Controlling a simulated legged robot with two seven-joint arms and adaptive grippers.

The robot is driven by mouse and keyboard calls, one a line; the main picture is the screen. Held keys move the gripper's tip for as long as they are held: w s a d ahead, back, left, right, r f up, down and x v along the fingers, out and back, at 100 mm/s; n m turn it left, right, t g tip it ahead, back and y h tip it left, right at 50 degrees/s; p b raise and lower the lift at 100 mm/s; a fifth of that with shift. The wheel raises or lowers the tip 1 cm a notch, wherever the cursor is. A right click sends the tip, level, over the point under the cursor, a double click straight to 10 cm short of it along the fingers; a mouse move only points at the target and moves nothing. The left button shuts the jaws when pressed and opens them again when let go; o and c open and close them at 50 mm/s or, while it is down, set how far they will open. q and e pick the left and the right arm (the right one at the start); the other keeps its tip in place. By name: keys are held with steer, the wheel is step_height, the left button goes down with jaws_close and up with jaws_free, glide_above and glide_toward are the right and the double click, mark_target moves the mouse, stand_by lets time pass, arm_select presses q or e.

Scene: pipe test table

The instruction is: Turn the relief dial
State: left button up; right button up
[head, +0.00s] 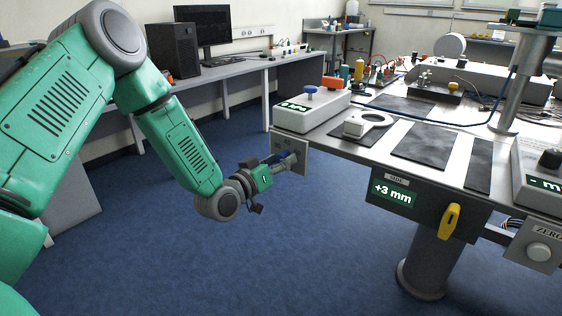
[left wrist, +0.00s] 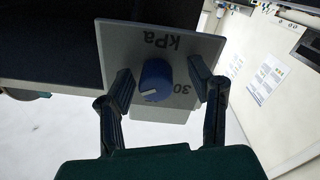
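The relief dial is a blue round knob (left wrist: 155,81) with a white pointer mark, on a grey plate (left wrist: 120,40) marked "kPa" and "30", which appear upside down in the left wrist view. In the head view the plate (head: 296,145) hangs at the table's near left corner. My left gripper (head: 284,159) reaches it from the left. In the left wrist view its two fingers (left wrist: 163,88) stand open on either side of the knob, with gaps on both sides. The knob is mostly hidden by the fingers in the head view. My right gripper is not in view.
A white box with a blue knob (head: 311,109) stands on the table (head: 453,148) above the plate. A "+3 mm" panel (head: 420,197) with a yellow handle (head: 451,221) hangs at the table front. A "ZERO" button box (head: 538,252) is at right. Blue floor in front is clear.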

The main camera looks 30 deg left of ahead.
arm_select(q)
steer(key=s+a, duration=0.1)
steer(key=s, duration=1.1)
steer(key=shift+f, duration=0.2)
steer(key=shift+w+a, duration=0.1)
steer(key=s+d+f+m+g, duration=0.1)
steer(key=s+d+f+g, duration=0.35)
steer(key=f, duration=0.45)
steer(key=s+d+f+m+g, duration=0.2)
steer(key=s+d+f+g, duration=0.3)
steer(key=f, duration=0.5)
steer(key=s+f+g, duration=0.3)
steer(key=s+g, duration=0.1)
steer(key=s, duration=0.5)
steer(key=s+f+g+y+p, duration=0.1)
steer(key=s+f+g, duration=0.3)
steer(key=s, duration=0.5)
steer(key=shift+d+m+y, duration=0.3)
steer(key=shift+d, duration=0.15)
